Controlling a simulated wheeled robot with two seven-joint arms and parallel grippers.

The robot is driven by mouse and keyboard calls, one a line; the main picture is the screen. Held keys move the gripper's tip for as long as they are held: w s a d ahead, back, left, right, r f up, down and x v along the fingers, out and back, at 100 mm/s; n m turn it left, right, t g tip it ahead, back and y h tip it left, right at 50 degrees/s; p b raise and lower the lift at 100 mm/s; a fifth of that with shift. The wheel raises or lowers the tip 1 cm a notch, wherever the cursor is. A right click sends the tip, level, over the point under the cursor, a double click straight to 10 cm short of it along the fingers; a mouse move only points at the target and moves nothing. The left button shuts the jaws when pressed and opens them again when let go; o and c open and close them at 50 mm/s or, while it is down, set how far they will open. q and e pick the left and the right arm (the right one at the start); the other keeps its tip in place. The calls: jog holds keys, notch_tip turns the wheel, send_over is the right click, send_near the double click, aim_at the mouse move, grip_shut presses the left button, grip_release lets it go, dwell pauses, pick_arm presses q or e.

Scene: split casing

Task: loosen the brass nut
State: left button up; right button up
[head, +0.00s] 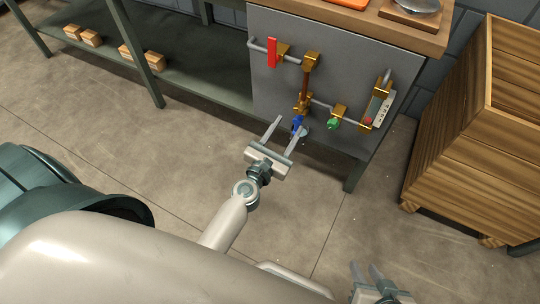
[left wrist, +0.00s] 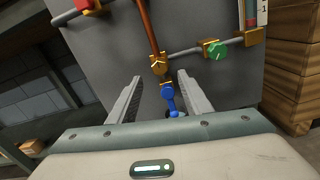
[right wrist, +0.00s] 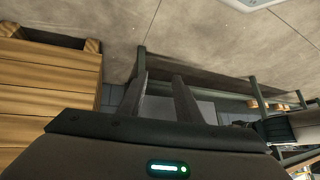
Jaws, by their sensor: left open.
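A brass nut (head: 304,103) sits at the lower end of a copper pipe (head: 306,82) on the grey panel; several other brass fittings are on the panel. The nut also shows in the left wrist view (left wrist: 159,65), just above a blue-handled valve (left wrist: 170,98). My left gripper (head: 288,125) is open and empty, just short of the panel. In the left wrist view its fingers (left wrist: 160,78) stand either side of the line to the nut and blue valve, apparently not touching them. My right gripper (head: 365,268) is open and empty, low and far from the panel.
A red handle (head: 272,53), a green knob (head: 334,123) and a gauge (head: 379,107) are on the panel near the pipes. A wooden crate (head: 470,130) stands at the right. Small wooden blocks (head: 91,38) lie on the shelf at left. The floor in front is clear.

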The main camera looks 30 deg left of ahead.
pick_arm(q)
jog(key=s+b, duration=0.2)
jog(key=s, duration=0.8)
jog(key=shift+s+a+b, duration=0.2)
jog(key=shift+s+b, duration=0.1)
jog(key=shift+s, duration=0.1)
pick_arm(e)
jog(key=w+a+r+t+y, duration=0.1)
jog(key=w+a+r+t, duration=0.2)
jog(key=w+r+t, duration=0.1)
jog(key=shift+w+a+r+t+y, duration=0.4)
jog(key=shift+w+r, duration=0.25)
jog(key=shift+r, duration=0.2)
pick_arm(q)
jog(key=shift+d, duration=0.1)
